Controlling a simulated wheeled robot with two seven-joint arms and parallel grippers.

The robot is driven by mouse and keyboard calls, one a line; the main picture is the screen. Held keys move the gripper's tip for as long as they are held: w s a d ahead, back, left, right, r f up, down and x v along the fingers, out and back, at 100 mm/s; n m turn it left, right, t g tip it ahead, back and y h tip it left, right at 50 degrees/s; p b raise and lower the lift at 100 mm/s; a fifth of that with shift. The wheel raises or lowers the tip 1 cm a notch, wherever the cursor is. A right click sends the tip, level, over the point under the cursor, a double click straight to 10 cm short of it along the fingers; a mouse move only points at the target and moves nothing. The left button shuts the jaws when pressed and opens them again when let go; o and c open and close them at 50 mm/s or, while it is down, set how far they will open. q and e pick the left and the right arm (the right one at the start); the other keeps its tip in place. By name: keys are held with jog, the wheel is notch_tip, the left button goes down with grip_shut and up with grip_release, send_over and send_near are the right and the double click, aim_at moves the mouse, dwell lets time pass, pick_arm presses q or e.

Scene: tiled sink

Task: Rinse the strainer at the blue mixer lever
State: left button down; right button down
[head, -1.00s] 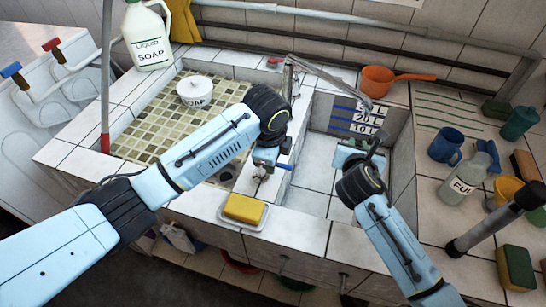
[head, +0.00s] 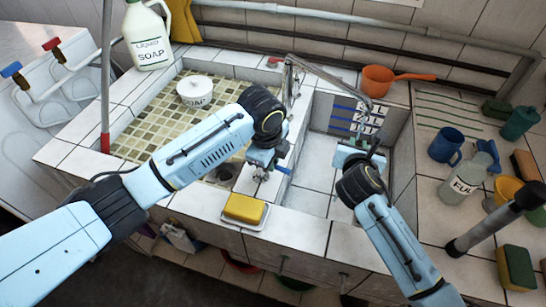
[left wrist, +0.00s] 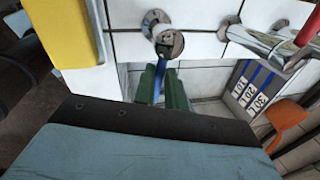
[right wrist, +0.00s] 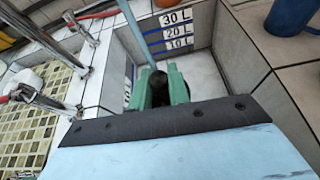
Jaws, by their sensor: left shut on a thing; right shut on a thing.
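My left gripper (head: 264,158) is shut on the blue mixer lever (head: 284,169) at the divider between the two basins. In the left wrist view the lever (left wrist: 158,86) lies between the green fingers, below a round metal fitting (left wrist: 168,42). My right gripper (head: 361,156) is over the right basin, below the spout (head: 330,78). It is shut on a dark piece, apparently the strainer (right wrist: 158,84), mostly hidden by the fingers. A pale blue streak (right wrist: 136,34), which looks like water, comes down to it in the right wrist view.
The right basin (head: 314,160) has a litre scale (head: 368,118) on its back wall. A yellow sponge (head: 244,208) lies on a dish at the front. An orange pan (head: 378,80), a blue mug (head: 446,146) and a bottle (head: 462,188) stand around the basin.

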pick_arm(q)
jog(key=shift+s+a+m, duration=0.15)
jog(key=shift+m, duration=0.55)
jog(key=c, duration=1.5)
grip_release()
jog(key=shift+o, duration=0.2)
notch_tip(320, 180, up, 12)
jog(key=s+a, duration=0.1)
jog(key=s, duration=0.1)
jog(key=shift+a, duration=0.15)
jog(key=shift+f, duration=0.1)
